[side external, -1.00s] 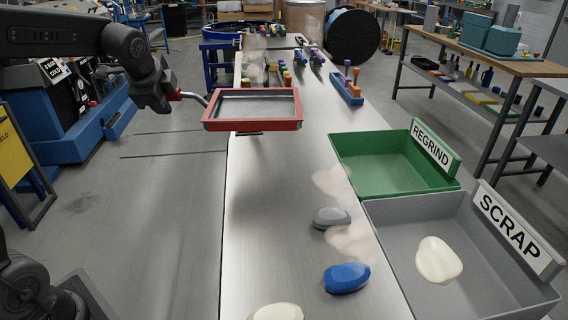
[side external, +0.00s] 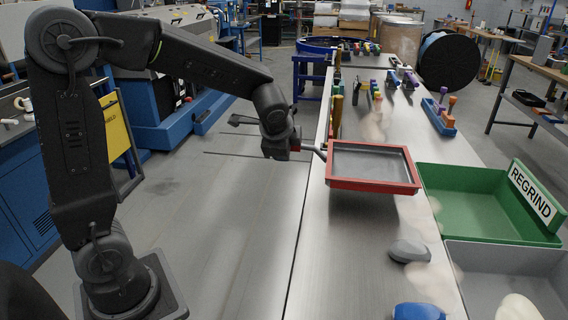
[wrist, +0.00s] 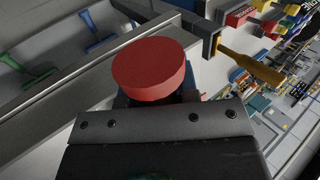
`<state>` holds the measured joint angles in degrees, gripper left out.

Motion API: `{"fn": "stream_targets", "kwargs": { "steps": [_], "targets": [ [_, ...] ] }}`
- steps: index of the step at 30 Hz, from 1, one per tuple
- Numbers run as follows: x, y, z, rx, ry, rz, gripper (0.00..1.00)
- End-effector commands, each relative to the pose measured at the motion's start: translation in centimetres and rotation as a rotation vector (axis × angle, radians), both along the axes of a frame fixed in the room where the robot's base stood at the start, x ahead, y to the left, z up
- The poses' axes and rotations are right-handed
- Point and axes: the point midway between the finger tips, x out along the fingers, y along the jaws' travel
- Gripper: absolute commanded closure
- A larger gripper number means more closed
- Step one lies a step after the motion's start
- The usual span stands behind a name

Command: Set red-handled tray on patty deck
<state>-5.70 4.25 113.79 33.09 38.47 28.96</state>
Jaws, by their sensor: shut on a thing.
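The tray (side external: 373,185) has a red rim and a grey inside. In the side view it is level over the long steel bench top (side external: 330,250); I cannot tell whether it touches. My gripper (side external: 300,147) is shut on its handle at the tray's left and hides most of the grip. A pale rod (side external: 318,153) runs from my gripper to the rim. In the wrist view the round red handle end (wrist: 150,70) stands out beyond my gripper (wrist: 150,103); the tray's pan is not visible there. No surface is clearly marked as the patty deck.
The green REGRIND bin (side external: 485,205) is close to the tray's right; a grey bin (side external: 500,275) is nearer. A grey lump (side external: 408,251) and a blue lump (side external: 418,311) lie on the bench. Coloured tools and a blue holder (side external: 438,118) stand farther back.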

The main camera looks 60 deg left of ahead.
Motion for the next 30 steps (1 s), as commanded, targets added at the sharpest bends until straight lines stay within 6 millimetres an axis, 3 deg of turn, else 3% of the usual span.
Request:
{"fn": "stream_targets", "kwargs": {
  "steps": [10, 23, 24, 30],
  "targets": [
    [0.2, -0.2, -3.7, -0.003, -0.003, 0.000, 1.00],
    [0.2, -0.2, -4.3, -0.002, -0.004, 0.001, 1.00],
    [0.1, -0.2, -4.4, -0.001, 0.001, 0.000, 0.69],
    [0.1, -0.1, -4.4, -0.001, 0.000, 0.001, 0.50]
  ]
}}
